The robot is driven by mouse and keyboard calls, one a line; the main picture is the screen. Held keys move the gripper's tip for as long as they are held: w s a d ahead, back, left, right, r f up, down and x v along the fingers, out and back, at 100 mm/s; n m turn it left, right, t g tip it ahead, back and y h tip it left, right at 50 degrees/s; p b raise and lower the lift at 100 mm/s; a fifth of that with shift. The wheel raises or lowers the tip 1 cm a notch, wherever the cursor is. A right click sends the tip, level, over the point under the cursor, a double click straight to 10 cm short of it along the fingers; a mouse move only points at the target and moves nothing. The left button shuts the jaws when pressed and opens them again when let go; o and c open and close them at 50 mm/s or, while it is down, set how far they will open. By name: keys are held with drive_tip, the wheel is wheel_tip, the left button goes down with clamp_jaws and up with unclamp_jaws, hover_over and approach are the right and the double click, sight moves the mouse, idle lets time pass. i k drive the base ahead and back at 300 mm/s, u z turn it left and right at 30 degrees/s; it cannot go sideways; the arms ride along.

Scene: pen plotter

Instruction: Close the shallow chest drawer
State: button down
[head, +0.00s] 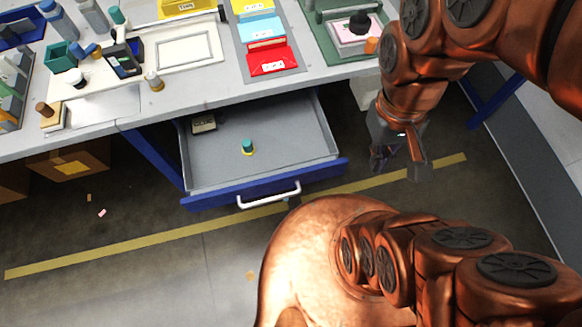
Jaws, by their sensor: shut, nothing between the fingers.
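The shallow drawer (289,131) is pulled out from under the workbench, with its grey tray open to view. Its blue front (322,174) has a white bar handle (268,195). Inside lie a small teal-capped item (248,146) and a dark box with a pale label (203,123) near the back left. My gripper (396,166) is shut and empty. In the head view it appears to the right of the drawer front, pointing down, apart from the handle.
The workbench top (199,97) above the drawer holds several bottles, a white frame (184,50), coloured trays (266,62) and a green press-like device (350,35). Cardboard boxes (70,160) stand under the bench at left. The floor in front of the drawer has a yellow line (150,247) and small scraps.

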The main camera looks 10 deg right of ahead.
sight(290, 133)
drive_tip(key=z, duration=0.05)
drive_tip(key=k, duration=1.1)
drive_tip(key=u, duration=1.55)
